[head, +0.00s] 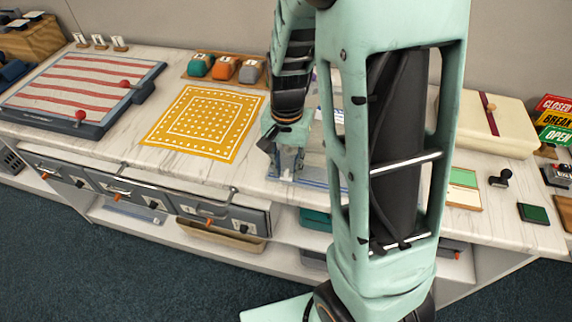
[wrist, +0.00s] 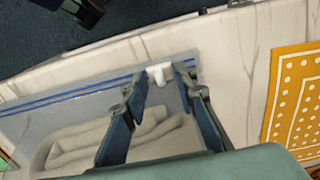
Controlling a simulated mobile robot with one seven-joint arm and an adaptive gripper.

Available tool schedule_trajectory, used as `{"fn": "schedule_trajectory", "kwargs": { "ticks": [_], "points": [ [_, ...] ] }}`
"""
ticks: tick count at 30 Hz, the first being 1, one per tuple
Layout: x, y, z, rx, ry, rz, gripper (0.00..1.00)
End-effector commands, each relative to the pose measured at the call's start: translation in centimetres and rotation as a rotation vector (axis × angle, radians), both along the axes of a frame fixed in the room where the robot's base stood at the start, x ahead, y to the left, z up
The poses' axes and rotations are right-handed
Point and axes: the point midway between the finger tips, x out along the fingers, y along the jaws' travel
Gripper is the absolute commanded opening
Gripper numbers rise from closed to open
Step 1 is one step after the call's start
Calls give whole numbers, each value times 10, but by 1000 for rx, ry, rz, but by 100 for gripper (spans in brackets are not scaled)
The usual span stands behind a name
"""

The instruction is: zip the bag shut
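A clear bag lies on the counter; its bare front edge shows in the head view (head: 312,183), and the bag also shows in the wrist view (wrist: 35,125). A folded beige cloth (wrist: 120,138) is inside it. A blue zip strip (wrist: 80,91) runs along one edge. The white slider (wrist: 159,74) sits near the strip's right end in the wrist view, the end towards the yellow cloth. My gripper (wrist: 162,74) is open, with one finger on each side of the slider; contact is not clear. In the head view my gripper (head: 288,160) is low over the bag's left end, and my arm hides much of the bag.
A yellow dotted cloth (head: 205,122) lies left of the bag. Orange, teal and grey items stand in a tray (head: 190,78) behind. A cream box (head: 497,122) and stamp items (head: 533,213) are at right. Drawers (head: 225,214) line the counter front.

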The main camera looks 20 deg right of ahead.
Motion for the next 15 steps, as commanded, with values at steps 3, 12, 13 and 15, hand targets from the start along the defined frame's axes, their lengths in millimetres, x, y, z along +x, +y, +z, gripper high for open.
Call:
{"fn": "schedule_trajectory", "kwargs": {
  "ticks": [3, 12, 13, 15],
  "points": [
    [0, 0, 0, 0, 0, 0, 26],
    [0, 0, 0, 0, 0, 0, 0],
    [0, 0, 0, 0, 0, 0, 0],
    [0, 0, 0, 0, 0, 0, 0]
  ]
}}
